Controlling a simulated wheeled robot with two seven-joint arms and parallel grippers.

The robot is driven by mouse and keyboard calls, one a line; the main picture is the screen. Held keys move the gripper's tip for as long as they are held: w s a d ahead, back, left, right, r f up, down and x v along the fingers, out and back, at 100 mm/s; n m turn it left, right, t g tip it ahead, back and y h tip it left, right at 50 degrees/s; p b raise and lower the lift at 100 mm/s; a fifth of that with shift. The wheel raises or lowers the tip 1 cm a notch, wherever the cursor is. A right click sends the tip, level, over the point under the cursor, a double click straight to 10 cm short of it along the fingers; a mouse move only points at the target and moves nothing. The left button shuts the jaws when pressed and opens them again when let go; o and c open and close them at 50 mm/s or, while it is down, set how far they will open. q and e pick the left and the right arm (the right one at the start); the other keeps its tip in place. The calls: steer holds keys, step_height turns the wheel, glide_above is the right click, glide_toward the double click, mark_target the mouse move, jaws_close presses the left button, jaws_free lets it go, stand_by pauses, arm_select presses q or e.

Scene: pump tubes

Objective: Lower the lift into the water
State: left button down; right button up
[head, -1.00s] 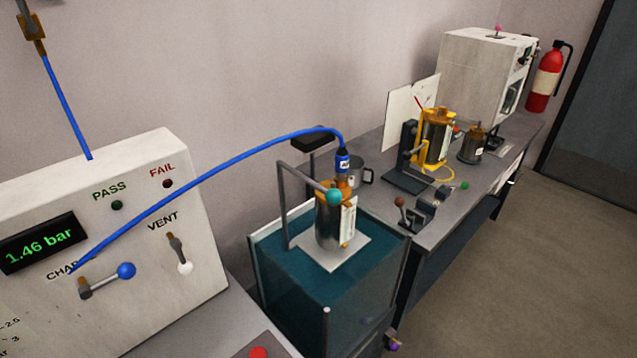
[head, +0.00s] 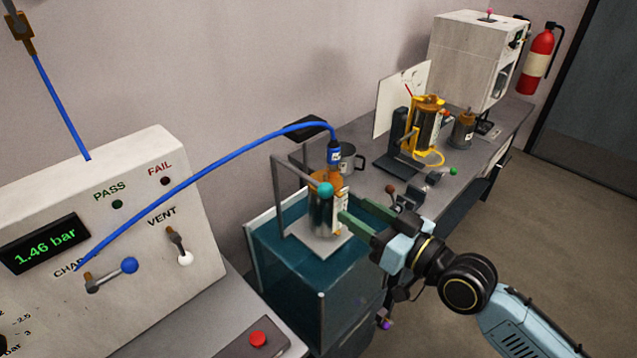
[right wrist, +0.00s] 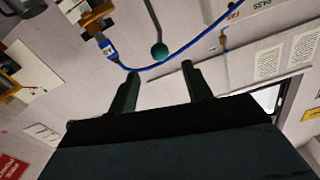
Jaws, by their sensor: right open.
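The lift is a grey bent-bar frame (head: 277,198) with a teal ball knob (head: 325,188) and a pale platform (head: 303,243). A metal pump cylinder (head: 319,217) with an orange top stands upright on the platform, with a blue hose plugged in above. The platform is over the dark teal water in the glass tank (head: 290,292); I cannot tell whether it touches the surface. My right gripper (head: 358,212) is open and empty, just right of the cylinder and knob. In the right wrist view the knob (right wrist: 160,51) shows beyond and between the open fingertips (right wrist: 160,72). My left gripper is out of view.
The white test panel (head: 120,200) with a 1.46 bar display stands at left. The blue hose (head: 210,178) arches from it to the pump. A mug (head: 349,160), a yellow-framed pump stand (head: 425,125) and a white cabinet (head: 465,60) are on the bench behind.

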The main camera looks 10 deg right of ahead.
mark_target(318, 183)
steer(key=x, duration=1.1)
steer(key=shift+w+p, duration=0.1)
steer(key=shift+p, duration=0.25)
steer(key=shift+c, duration=0.4)
jaws_close()
